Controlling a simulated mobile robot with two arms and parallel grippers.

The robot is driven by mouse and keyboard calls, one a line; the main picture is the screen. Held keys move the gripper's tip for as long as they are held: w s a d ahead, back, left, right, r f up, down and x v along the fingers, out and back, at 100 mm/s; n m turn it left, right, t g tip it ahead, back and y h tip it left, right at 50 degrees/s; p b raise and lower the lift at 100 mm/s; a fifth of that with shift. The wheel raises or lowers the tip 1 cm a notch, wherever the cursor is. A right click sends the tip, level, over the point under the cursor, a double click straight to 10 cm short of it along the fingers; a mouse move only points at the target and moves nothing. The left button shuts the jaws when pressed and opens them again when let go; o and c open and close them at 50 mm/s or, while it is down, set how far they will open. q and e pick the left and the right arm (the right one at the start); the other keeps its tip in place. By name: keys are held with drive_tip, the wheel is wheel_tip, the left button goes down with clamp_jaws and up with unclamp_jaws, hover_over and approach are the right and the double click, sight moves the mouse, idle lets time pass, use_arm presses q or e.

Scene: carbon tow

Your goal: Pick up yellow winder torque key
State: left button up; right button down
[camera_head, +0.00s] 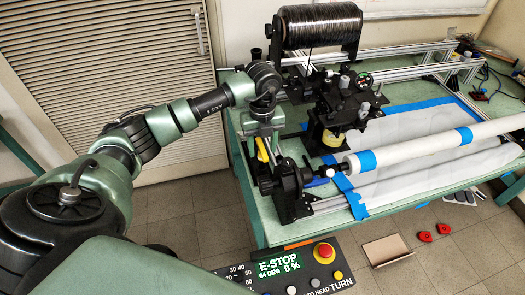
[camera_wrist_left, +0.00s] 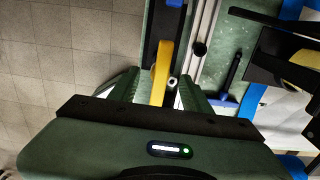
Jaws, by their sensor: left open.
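The yellow winder torque key (camera_head: 262,149) is a narrow yellow piece at the left end of the green bench, partly hidden by my left gripper. In the left wrist view the yellow key (camera_wrist_left: 161,72) stretches away from between the fingers. My left gripper (camera_head: 264,133) is open and points down over it. In the left wrist view my left gripper (camera_wrist_left: 160,90) has a finger on each side of the key; I cannot tell whether either touches it. My right gripper is not in view.
The black winder headstock (camera_head: 287,190) stands just below my left gripper. A white roller (camera_head: 425,146) with blue tape runs right from it. A black fibre spool (camera_head: 318,25) stands behind. The control panel (camera_head: 290,272) with a red E-stop button is in front.

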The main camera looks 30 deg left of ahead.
use_arm(q)
wheel_tip(320, 180, down, 4)
drive_tip(key=shift+w+a+r+p, duration=0.15)
drive_tip(key=shift+r+p, duration=0.1)
drive_tip(key=shift+p, duration=0.2)
drive_tip(key=shift+f, duration=0.2)
clamp_jaws()
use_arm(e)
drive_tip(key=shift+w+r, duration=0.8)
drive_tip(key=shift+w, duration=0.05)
use_arm(q)
drive_tip(key=shift+r, duration=0.1)
drive_tip(key=shift+r, duration=0.1)
